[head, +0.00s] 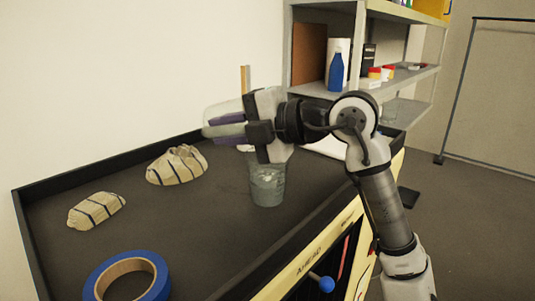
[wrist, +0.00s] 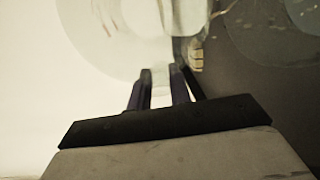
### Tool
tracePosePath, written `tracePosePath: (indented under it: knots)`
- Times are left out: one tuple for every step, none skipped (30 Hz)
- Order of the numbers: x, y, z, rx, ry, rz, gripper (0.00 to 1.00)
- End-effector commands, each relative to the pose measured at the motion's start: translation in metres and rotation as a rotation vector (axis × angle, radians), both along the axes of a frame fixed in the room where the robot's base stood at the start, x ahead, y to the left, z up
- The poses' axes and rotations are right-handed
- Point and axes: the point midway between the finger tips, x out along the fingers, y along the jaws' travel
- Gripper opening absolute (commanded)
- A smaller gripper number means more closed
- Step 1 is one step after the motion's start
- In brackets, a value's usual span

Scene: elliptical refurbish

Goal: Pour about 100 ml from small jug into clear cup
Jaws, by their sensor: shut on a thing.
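My gripper (head: 225,132) is shut on the small jug (head: 222,108), a pale see-through vessel that looks tilted to one side. The fingers hide part of the jug. In the wrist view the jug (wrist: 110,30) is a large blurred clear shape beyond my fingers (wrist: 158,88). The clear cup (head: 268,186) stands upright on the dark bench top, just below and to the right of the fingers. My gripper hides part of its rim. I cannot tell how much liquid is in either one.
Two striped cloth-like bundles (head: 177,165) (head: 97,211) lie on the bench (head: 195,225) at the left. A blue tape roll (head: 128,278) lies at the near left. A raised edge borders the bench. A shelf (head: 400,78) with a blue bottle (head: 335,72) stands behind.

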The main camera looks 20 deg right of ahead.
Motion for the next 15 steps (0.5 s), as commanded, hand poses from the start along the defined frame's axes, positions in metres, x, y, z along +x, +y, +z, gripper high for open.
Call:
tracePosePath:
  knots:
    - [-0.0002, 0.0001, 0.0002, 0.003, -0.003, 0.0, 0.0]
    - [-0.0002, 0.0001, 0.0004, 0.003, -0.003, 0.0, 0.0]
    - [-0.0002, 0.0, 0.0004, 0.003, -0.004, 0.0, 0.0]
    - [-0.0002, 0.0001, 0.0005, 0.004, -0.004, 0.0, 0.0]
    - [-0.0002, 0.0001, 0.0005, 0.004, -0.004, 0.0, 0.0]
    - [-0.0002, 0.0, 0.0004, 0.006, -0.006, 0.0, 0.0]
    - [-0.0002, 0.0, 0.0003, 0.007, -0.007, 0.0, 0.0]
    - [-0.0002, 0.0, 0.0003, 0.009, -0.008, 0.0, 0.0]
    - [-0.0002, 0.0001, 0.0005, 0.01, -0.009, 0.0, 0.0]
    - [-0.0001, 0.0, 0.0005, 0.011, -0.009, 0.0, 0.0]
    - [-0.0002, -0.0001, 0.0006, 0.012, -0.01, 0.0, 0.0]
    - [-0.0003, 0.0, 0.0007, 0.014, -0.011, 0.0, 0.0]
    - [-0.0002, 0.0, 0.0008, 0.015, -0.012, 0.0, 0.0]
    - [-0.0002, 0.0001, 0.002, 0.011, -0.009, 0.0, 0.0]
    - [-0.0001, 0.0002, 0.0052, -0.012, 0.006, -0.001, 0.0]
